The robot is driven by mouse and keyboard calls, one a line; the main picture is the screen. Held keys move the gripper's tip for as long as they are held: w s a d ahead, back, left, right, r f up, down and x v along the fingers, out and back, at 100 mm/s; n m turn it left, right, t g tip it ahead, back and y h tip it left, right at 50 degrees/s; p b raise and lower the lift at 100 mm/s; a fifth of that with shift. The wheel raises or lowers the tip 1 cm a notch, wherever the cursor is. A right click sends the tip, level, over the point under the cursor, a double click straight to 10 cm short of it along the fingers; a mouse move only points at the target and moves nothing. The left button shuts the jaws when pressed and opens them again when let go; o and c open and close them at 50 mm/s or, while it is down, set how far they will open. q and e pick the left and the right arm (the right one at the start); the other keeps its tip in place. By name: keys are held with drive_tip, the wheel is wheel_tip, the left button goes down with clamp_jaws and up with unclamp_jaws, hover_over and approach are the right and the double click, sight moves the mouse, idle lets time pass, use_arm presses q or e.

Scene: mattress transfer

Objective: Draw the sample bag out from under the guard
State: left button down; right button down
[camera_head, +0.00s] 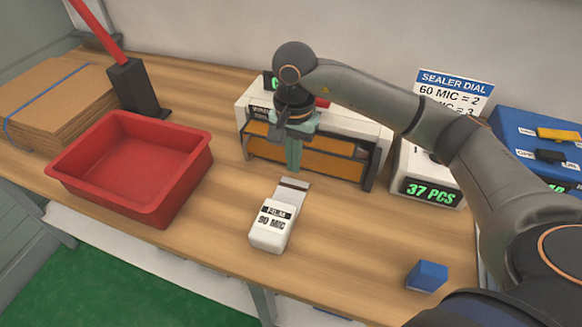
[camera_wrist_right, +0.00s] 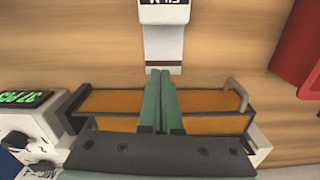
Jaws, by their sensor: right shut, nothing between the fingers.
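The white sample bag (camera_head: 270,232), labelled "FILM 90 MIC", lies on the bench in front of the white sealing machine. Its flat narrow end with a dark band (camera_head: 294,184) points at the guard (camera_head: 330,163), an amber panel in a dark frame. The bag's visible end lies in front of the guard. The right wrist view also shows the bag (camera_wrist_right: 163,45) and the guard (camera_wrist_right: 215,103). My right gripper (camera_head: 293,168) points down in front of the guard, its green fingers (camera_wrist_right: 160,74) shut and empty by the bag's narrow end. My left gripper is out of view.
A red tray (camera_head: 190,175) stands on the left, beside stacked cardboard (camera_head: 60,110) and a dark stand with a red lever. A counter reading "37 PCS" (camera_head: 430,190) and a blue box (camera_head: 545,140) stand right. A blue block (camera_head: 427,276) lies near the front edge.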

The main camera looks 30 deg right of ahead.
sight(286, 198)
wheel_tip(286, 198, down, 8)
drive_tip(key=shift+r, duration=0.2)
drive_tip(key=shift+s+a+r+p, duration=0.1)
drive_tip(key=shift+s+a+p, duration=0.55)
drive_tip(key=shift+a, duration=0.4)
drive_tip(key=shift+s+a, duration=0.5)
drive_tip(key=shift+a, duration=0.05)
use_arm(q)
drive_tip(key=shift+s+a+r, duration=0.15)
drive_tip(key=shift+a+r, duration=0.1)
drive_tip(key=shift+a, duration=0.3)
